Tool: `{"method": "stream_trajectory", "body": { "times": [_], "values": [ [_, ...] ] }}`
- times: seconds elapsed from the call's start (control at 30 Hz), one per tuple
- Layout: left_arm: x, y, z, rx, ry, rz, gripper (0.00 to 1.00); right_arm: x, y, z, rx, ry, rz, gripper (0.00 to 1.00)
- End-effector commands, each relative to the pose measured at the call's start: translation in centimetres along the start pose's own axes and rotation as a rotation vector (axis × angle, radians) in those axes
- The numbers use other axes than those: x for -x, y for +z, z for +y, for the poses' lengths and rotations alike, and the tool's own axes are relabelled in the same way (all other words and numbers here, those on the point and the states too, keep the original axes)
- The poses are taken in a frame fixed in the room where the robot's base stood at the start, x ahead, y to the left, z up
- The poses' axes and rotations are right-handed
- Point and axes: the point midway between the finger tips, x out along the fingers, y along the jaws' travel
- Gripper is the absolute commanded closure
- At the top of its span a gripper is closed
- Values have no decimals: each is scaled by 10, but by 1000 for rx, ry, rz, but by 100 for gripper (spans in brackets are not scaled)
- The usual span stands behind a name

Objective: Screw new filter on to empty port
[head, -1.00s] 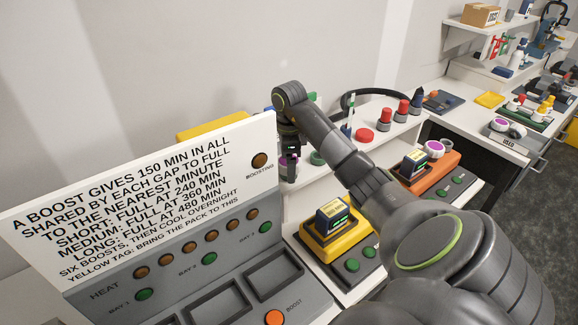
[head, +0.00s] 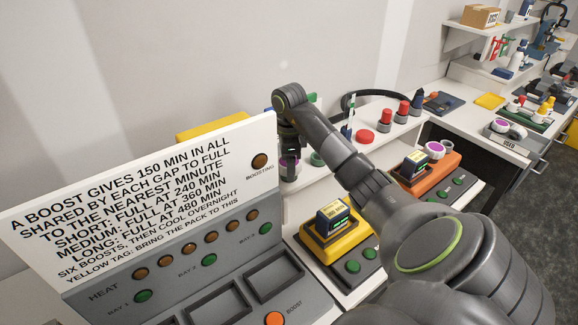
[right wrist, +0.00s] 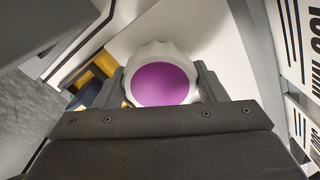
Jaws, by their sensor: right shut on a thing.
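My right gripper (head: 290,168) hangs down behind the right end of the grey panel. It is shut on a filter (right wrist: 160,82), a round white ribbed cap with a purple face, seen between the fingers in the right wrist view. Only a bit of the filter shows past the fingers in the head view. Another white and purple cap (head: 435,149) sits at the orange unit on the right. I cannot make out an empty port; the area under the held filter is hidden. My left gripper is not in view.
The white text board (head: 130,180) stands close to the left of my right gripper. A yellow unit (head: 332,247) with a dark display block is in front. Red-capped bottles (head: 402,111) and a red lid (head: 365,135) stand on the shelf.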

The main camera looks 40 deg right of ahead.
Motion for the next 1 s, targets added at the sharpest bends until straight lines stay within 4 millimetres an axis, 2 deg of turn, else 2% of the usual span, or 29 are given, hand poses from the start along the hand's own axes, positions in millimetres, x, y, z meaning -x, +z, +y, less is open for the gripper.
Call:
{"method": "stream_trajectory", "body": {
  "times": [1.0],
  "values": [
    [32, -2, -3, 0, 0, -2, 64, 32, 0, 0, 0, -1, 0, 67]
  ]
}}
